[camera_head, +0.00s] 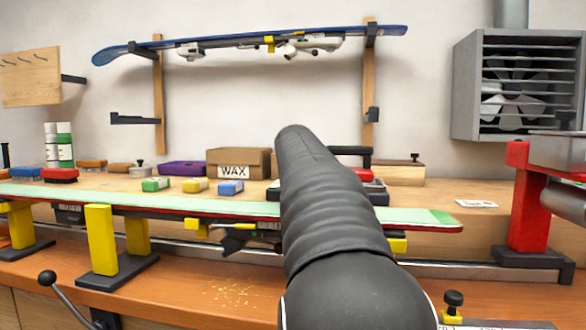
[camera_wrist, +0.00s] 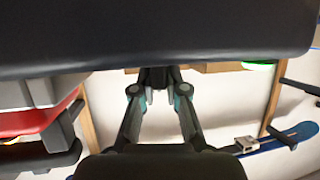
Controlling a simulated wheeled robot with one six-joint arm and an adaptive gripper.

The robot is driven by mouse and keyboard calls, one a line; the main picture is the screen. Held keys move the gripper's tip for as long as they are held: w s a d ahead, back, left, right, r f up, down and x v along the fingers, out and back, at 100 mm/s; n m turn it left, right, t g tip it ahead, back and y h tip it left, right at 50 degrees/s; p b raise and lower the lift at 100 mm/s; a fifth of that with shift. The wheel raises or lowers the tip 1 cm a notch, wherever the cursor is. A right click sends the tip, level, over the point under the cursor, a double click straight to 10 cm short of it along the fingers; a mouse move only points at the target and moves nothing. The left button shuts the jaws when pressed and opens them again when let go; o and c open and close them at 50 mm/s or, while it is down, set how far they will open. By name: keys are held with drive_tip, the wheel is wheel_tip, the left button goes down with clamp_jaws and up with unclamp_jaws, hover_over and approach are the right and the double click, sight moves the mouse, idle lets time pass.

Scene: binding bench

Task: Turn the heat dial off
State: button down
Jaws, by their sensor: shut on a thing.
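In the wrist view my gripper (camera_wrist: 156,95) is shut, its fingertips on a small dark knob-like piece, the heat dial (camera_wrist: 155,76), at the edge of a broad dark surface. The dial's markings and pointer do not show, so I cannot tell its setting. In the head view my black arm reaches over the bench and hides my gripper and the dial. A red and grey unit with a black handle (camera_head: 350,151) shows just past my arm on the right. A red and grey body with black parts also fills the left of the wrist view (camera_wrist: 40,110).
A long green-topped board (camera_head: 130,197) lies across yellow supports in front. Wax blocks (camera_head: 195,185), a WAX box (camera_head: 238,161) and brushes stand left of my arm. A red vise (camera_head: 524,200) stands at right. A blue board (camera_head: 230,43) hangs on the wall rack.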

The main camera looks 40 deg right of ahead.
drive_tip(key=shift+d+n+t+y, duration=0.1)
drive_tip(key=shift+n+t+y, duration=0.7)
drive_tip(key=shift+n+y, duration=0.4)
drive_tip(key=shift+n+y+b, duration=0.5)
drive_tip(key=shift+y+b, duration=0.05)
drive_tip(key=shift+y, duration=0.05)
drive_tip(key=shift+n+t+y, duration=0.3)
drive_tip(key=c, duration=1.2)
unclamp_jaws()
drive_tip(key=v, duration=1.2)
